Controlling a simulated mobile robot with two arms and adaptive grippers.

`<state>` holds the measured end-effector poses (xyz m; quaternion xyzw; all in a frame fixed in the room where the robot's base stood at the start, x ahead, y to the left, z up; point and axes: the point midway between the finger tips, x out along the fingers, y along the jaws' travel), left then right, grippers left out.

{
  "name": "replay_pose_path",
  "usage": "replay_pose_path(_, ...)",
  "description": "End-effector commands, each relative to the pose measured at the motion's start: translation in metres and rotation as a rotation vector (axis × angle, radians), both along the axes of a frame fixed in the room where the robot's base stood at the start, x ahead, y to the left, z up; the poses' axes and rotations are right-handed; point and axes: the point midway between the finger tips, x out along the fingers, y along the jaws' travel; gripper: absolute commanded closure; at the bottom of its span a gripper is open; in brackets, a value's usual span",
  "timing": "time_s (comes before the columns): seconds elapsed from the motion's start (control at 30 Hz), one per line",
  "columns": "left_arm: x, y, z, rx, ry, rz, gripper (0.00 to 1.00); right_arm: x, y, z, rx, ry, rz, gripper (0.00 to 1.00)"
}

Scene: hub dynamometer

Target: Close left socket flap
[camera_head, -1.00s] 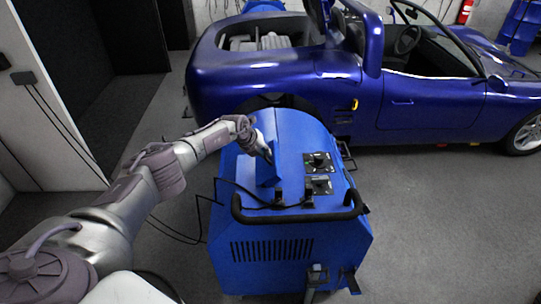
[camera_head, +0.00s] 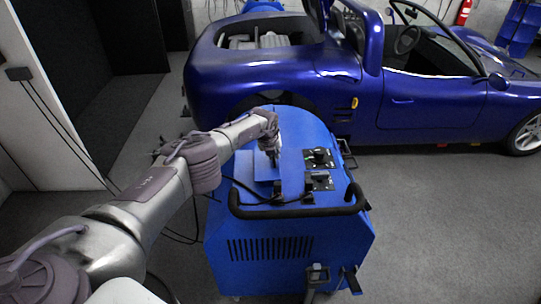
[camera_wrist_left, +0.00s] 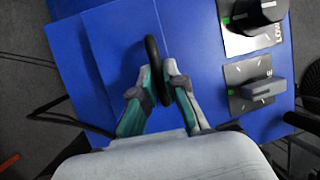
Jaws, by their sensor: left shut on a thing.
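The blue dynamometer (camera_head: 290,235) stands in front of me, and my left arm reaches over its top. The left socket flap (camera_head: 256,167) is a blue panel on the left of the top, now lying low. I cannot tell whether it is flush. In the left wrist view, the blue panel (camera_wrist_left: 118,40) fills the area under the gripper. My left gripper (camera_head: 273,154) is over the flap's right side. Its fingers (camera_wrist_left: 161,82) are closed around a black curved loop (camera_wrist_left: 156,62), which looks like a handle. My right gripper is not in view.
A black handlebar (camera_head: 300,213) and dark cables run along the near edge. A blue car (camera_head: 330,100) stands behind. Grey floor is free to the right.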

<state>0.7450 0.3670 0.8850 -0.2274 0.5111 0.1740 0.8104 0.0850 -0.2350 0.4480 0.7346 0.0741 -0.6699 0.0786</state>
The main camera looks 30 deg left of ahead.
Motion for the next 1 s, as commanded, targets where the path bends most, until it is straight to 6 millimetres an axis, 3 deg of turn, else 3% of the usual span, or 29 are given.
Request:
replay_pose_path(0.2, 0.0032, -0.0066, -0.0048, -0.006, -0.003, -0.003, 1.00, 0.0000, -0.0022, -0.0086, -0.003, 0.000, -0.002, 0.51)
replay_pose_path(0.73, 0.0053, -0.0102, -0.0038, -0.009, -0.009, -0.006, 1.00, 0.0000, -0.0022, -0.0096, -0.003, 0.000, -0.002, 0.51)
replay_pose_path(0.77, 0.0054, -0.0103, -0.0038, -0.009, -0.009, -0.007, 0.86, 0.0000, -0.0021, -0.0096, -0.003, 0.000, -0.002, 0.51)
replay_pose_path(0.9, 0.0052, -0.0099, -0.0039, -0.008, -0.009, -0.006, 0.63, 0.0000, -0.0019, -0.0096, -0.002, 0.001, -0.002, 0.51)
replay_pose_path(1.0, 0.0047, -0.0086, -0.0043, -0.007, -0.007, -0.005, 0.63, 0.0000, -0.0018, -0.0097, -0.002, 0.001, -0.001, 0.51)
